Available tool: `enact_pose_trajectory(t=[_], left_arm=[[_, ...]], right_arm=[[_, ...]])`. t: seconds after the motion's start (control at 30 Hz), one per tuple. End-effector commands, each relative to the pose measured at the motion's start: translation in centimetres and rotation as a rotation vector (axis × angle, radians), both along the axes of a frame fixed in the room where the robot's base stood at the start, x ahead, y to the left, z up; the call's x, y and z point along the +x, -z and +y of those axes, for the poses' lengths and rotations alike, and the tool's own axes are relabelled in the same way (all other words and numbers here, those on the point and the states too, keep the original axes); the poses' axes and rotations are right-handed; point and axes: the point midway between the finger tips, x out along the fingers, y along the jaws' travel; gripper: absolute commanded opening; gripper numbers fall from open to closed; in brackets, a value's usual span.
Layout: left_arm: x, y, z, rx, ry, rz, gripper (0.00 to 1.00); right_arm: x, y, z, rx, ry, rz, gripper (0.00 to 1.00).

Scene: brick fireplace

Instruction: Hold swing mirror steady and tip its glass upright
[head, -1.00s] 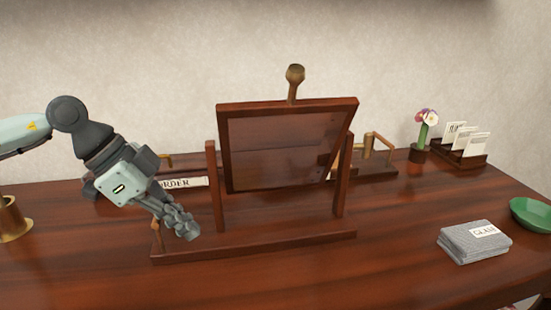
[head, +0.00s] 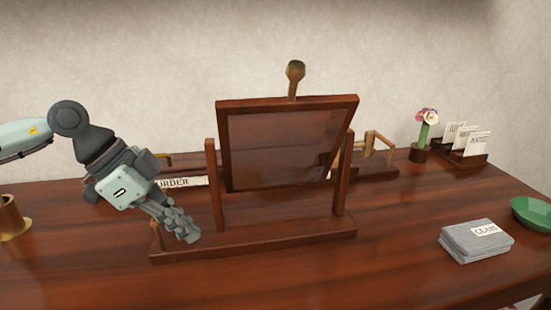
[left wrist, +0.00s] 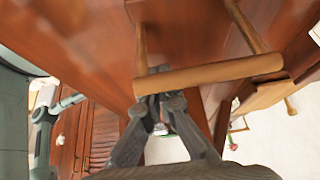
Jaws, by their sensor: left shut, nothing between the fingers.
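The swing mirror stands on the table, its dark wooden frame (head: 287,103) hung between two posts on a long base (head: 270,243). Its glass (head: 280,148) is tilted, with the top edge seeming to lean towards me. A small handle (head: 156,236) stands at the base's left end. My left gripper (head: 190,236) is shut and empty, low beside this handle and left of the left post. In the left wrist view its fingertips (left wrist: 158,98) are close to a light brown bar (left wrist: 210,75); contact cannot be told. My right gripper is out of view.
An order sign (head: 180,182) lies behind the mirror. A flower pot (head: 418,154) and card rack (head: 466,158) stand at the back right. A grey cloth stack (head: 475,241) and green bowl (head: 534,213) are at the right. A brass cup (head: 12,218) is far left. The front middle is clear.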

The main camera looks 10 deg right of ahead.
Motion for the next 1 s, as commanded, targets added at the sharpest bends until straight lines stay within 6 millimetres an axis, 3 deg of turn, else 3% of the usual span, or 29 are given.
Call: enact_pose_trajectory(t=[1.0], left_arm=[[-0.1,1.7,0.0,0.003,0.001,0.003,0.0]], right_arm=[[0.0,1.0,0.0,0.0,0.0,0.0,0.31]])
